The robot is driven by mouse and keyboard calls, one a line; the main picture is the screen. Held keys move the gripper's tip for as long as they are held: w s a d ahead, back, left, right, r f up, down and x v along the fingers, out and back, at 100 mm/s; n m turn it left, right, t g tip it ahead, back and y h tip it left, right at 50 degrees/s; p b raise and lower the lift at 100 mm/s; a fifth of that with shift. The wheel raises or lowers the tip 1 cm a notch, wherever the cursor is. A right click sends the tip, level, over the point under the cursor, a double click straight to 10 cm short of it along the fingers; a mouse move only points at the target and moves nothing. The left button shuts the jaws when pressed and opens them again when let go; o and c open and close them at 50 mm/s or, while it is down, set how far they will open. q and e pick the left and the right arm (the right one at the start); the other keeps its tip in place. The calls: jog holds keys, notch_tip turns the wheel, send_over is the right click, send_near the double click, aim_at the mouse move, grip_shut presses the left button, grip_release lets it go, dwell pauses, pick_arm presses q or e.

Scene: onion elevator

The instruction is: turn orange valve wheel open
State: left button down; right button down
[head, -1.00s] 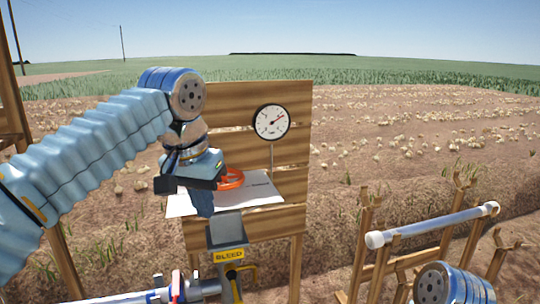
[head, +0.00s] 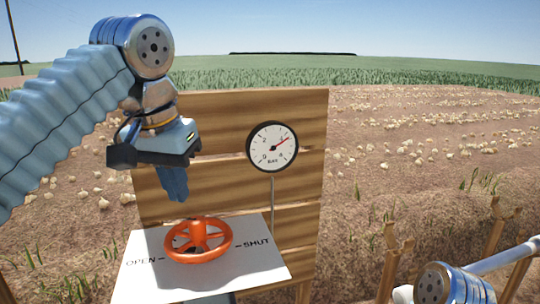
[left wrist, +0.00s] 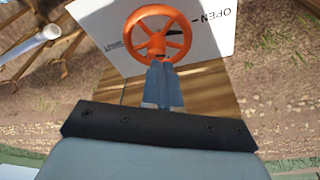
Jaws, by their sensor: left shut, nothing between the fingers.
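The orange valve wheel (head: 198,239) lies flat on a white plate (head: 250,276) marked OPEN on the left and SHUT on the right. The wheel also shows in the left wrist view (left wrist: 158,33), with its spokes and hub. My left gripper (head: 178,196) is shut and empty, its fingers pointing down above the wheel's back left part in the head view. In the left wrist view the closed fingertips (left wrist: 157,66) appear near the wheel's rim; I cannot tell whether they touch it. My right gripper is not in view.
A wooden board (head: 225,115) stands behind the wheel and carries a round pressure gauge (head: 272,146) with a thin pipe below. A wooden rack (head: 392,255) and a pale pipe (head: 505,257) stand at the lower right. An onion field spreads behind.

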pick_arm(q)
notch_tip(320, 180, down, 7)
jog(key=b, duration=0.3)
jog(key=shift+d+r, duration=0.1)
jog(key=shift+r, duration=0.1)
dwell(0.8)
jog(key=p+v, duration=0.1)
jog(key=v, duration=0.1)
jog(key=p+v, duration=0.1)
jog(key=v, duration=0.1)
jog(key=p+v, duration=0.1)
jog(key=shift+w+d+r, duration=0.15)
jog(key=shift+w+r, duration=0.1)
jog(key=shift+r, duration=0.25)
dwell(0.5)
